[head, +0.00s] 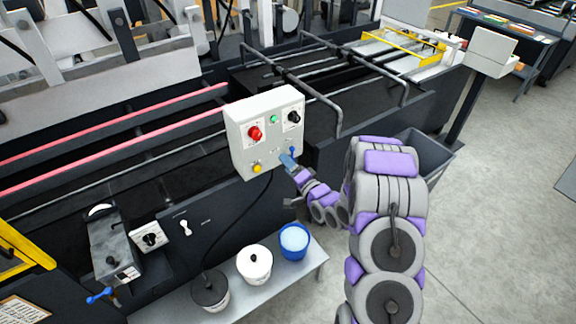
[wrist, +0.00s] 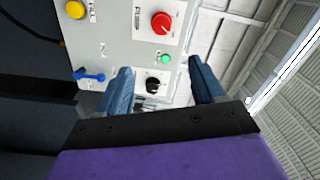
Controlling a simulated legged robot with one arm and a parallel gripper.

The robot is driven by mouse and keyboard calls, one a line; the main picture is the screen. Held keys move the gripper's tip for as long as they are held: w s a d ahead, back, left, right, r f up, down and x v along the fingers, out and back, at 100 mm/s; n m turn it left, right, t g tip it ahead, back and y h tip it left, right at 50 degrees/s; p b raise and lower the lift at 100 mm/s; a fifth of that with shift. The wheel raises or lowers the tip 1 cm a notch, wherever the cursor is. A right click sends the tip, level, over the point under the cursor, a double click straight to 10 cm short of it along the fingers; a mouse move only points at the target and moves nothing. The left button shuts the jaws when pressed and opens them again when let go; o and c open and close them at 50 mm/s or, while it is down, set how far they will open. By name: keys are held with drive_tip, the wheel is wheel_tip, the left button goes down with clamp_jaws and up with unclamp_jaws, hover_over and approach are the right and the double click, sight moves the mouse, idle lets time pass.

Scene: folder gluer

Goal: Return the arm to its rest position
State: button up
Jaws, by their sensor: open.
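My arm, grey with purple pads, reaches from the lower right of the head view toward a white control box. My gripper (head: 287,160) is in front of the lower right part of that control box (head: 262,148). In the wrist view my gripper (wrist: 158,82) has its two blue fingers spread apart with nothing between them. A black knob (wrist: 153,85) shows beyond the gap between the fingers. A blue lever (wrist: 90,76) sits left of the fingers. I cannot tell whether the fingertips touch the box.
The box carries a red knob (head: 255,133), a green button (head: 273,119) and a yellow button (head: 257,168). Below it, a shelf (head: 232,309) bears a black-lidded pot (head: 210,290), a white pot (head: 254,264) and a blue pot (head: 294,241). A grey bin (head: 428,158) stands behind my arm. The floor at right is clear.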

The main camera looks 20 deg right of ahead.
drive_tip(key=s+r+n+g+h+b, duration=0.1)
drive_tip(key=s+g, duration=0.4)
drive_tip(key=s, duration=0.5)
drive_tip(key=s+n+g+h+b, duration=0.3)
drive_tip(key=s+b, duration=0.3)
drive_tip(key=s, duration=0.4)
drive_tip(key=s+a+r+n+g+h+b, duration=0.1)
drive_tip(key=s+n+g+h+b, duration=0.2)
drive_tip(key=s+g, duration=0.3)
drive_tip(key=s+n, duration=0.1)
drive_tip(key=s, duration=0.3)
drive_tip(key=shift+s+r+g, duration=0.15)
drive_tip(key=shift+r+g, duration=0.15)
drive_tip(key=shift+r, duration=0.05)
drive_tip(key=s+a+n+g+b, duration=0.1)
drive_tip(key=s+a, duration=0.1)
drive_tip(key=s, duration=0.4)
drive_tip(key=s+a+g+y+b, duration=0.1)
drive_tip(key=s+g, duration=0.1)
drive_tip(key=s, duration=0.4)
drive_tip(key=s+a+r+n+g+b, duration=0.1)
drive_tip(key=s+a, duration=0.1)
drive_tip(key=s, duration=0.4)
drive_tip(key=shift+a+n, duration=0.3)
drive_tip(key=shift+a, duration=0.05)
drive_tip(key=shift+c, duration=0.2)
